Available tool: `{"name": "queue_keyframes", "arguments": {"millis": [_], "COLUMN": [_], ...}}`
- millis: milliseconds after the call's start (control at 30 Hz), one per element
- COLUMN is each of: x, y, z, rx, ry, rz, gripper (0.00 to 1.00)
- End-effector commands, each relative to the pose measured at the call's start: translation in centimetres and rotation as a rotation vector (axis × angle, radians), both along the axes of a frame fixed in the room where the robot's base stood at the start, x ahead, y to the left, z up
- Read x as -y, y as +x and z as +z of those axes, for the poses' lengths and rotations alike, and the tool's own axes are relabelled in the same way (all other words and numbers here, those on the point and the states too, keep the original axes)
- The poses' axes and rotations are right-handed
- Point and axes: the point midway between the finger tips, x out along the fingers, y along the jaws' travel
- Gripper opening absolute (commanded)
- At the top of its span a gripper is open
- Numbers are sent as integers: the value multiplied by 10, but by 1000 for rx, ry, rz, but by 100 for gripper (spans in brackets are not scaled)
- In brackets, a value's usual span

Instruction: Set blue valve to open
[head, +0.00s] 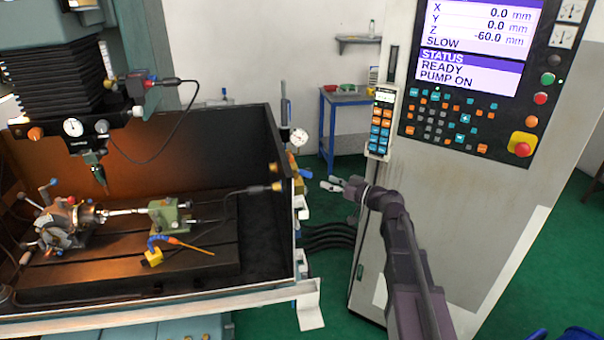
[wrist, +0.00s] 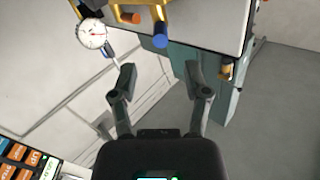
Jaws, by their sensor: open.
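My gripper (head: 336,183) is open and empty, in front of the right side of the machine enclosure in the head view. In the wrist view, its two fingers (wrist: 160,76) are spread apart. A blue valve handle (wrist: 160,40) shows beyond the gap between the fingertips, apart from them. It hangs from a yellow-orange fitting (wrist: 180,8). In the head view, a small blue part (head: 306,172) shows at the enclosure's side, just left of my gripper. The valve's body is mostly out of the wrist view, and I cannot tell its setting.
A round gauge (wrist: 91,33) and an orange handle (wrist: 128,17) sit left of the blue handle. The control cabinet (head: 440,200) stands right of my gripper, with a pendant (head: 381,122) on its side. Black hoses (head: 328,236) run below.

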Motion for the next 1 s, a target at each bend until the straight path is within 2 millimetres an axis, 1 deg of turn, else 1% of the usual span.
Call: {"name": "queue_keyframes", "arguments": {"millis": [33, 200, 533, 733, 1000], "x": [-8, -31, -72, -85, -88], "y": [5, 18, 40, 47, 48], "z": [0, 0, 0, 0, 0], "rx": [0, 0, 0, 0, 0], "ry": [0, -1, -1, 0, 0], "rz": [2, 2, 1, 0, -1], "gripper": [61, 61, 61, 61, 61]}}
